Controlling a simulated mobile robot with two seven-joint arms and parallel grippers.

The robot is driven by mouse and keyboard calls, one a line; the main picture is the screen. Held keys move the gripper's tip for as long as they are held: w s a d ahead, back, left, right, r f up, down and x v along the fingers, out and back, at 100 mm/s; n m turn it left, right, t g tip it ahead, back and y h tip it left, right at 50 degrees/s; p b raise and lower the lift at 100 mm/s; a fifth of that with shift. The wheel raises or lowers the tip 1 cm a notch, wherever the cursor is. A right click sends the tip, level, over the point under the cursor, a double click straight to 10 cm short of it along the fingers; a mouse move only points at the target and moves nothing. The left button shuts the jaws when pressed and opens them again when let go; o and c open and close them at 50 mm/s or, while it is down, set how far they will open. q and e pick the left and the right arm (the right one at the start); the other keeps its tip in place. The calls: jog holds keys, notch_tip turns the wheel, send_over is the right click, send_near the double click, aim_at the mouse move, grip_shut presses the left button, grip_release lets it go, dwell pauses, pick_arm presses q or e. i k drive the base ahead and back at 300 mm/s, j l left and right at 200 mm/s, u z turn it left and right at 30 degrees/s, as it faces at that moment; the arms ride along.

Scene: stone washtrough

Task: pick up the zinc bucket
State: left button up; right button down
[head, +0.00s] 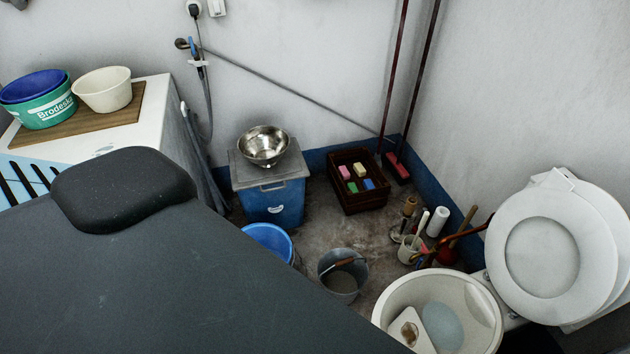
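The zinc bucket (342,284) is a grey metal pail in the lower middle of the head view. It stands upright on the floor. Its wire handle has a brownish grip and lies across the open top. I see nothing in it. The lower edge of the bucket is close to a large dark shape that blocks the lower left of the view. Neither my left nor my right gripper is in view.
A blue bucket (268,237) stands just left of the zinc bucket. A blue box (275,204) with a steel bowl (263,145) stands behind. A dark crate (365,203) holds coloured blocks.

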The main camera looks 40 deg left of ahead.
aim_at(343, 273)
jog(key=k+u, duration=0.1)
jog(key=u, duration=0.3)
jog(key=k+u, duration=0.1)
jog(key=u, duration=0.3)
jog(key=k+l+z, duration=0.15)
jog(key=z, duration=0.85)
jog(key=j+u, duration=0.15)
jog(key=u, duration=0.35)
jog(key=j+u, duration=0.1)
jog(key=u, duration=0.4)
jog(key=i+l, duration=0.05)
